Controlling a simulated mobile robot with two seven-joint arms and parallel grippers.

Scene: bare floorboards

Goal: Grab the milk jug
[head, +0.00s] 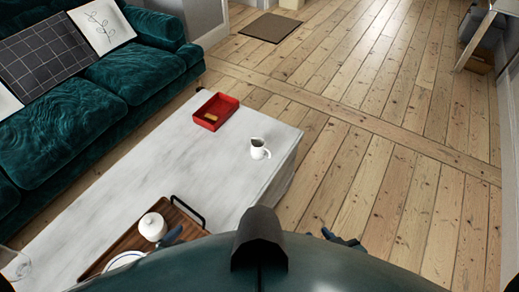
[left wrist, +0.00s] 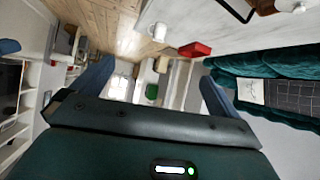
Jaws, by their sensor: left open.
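The milk jug (head: 260,148) is small and white with a dark inside. It stands upright near the right end of the pale coffee table (head: 190,158), with its handle toward the right. It also shows in the left wrist view (left wrist: 160,33), apart from the fingers. My left gripper (head: 172,237) shows only in part beside the white lidded pot. In the left wrist view my left gripper (left wrist: 152,88) has its blue fingers wide apart with nothing between them. My right gripper (head: 345,239) barely shows past my body's right side, over the floor; its jaws are unclear.
A red tray (head: 205,121) with a small item lies behind the jug. A wooden tray (head: 128,238) with a dark handle holds the white lidded pot (head: 153,226) and a plate. A green sofa (head: 125,75) lines the table's far left. The floor (head: 370,150) right is clear.

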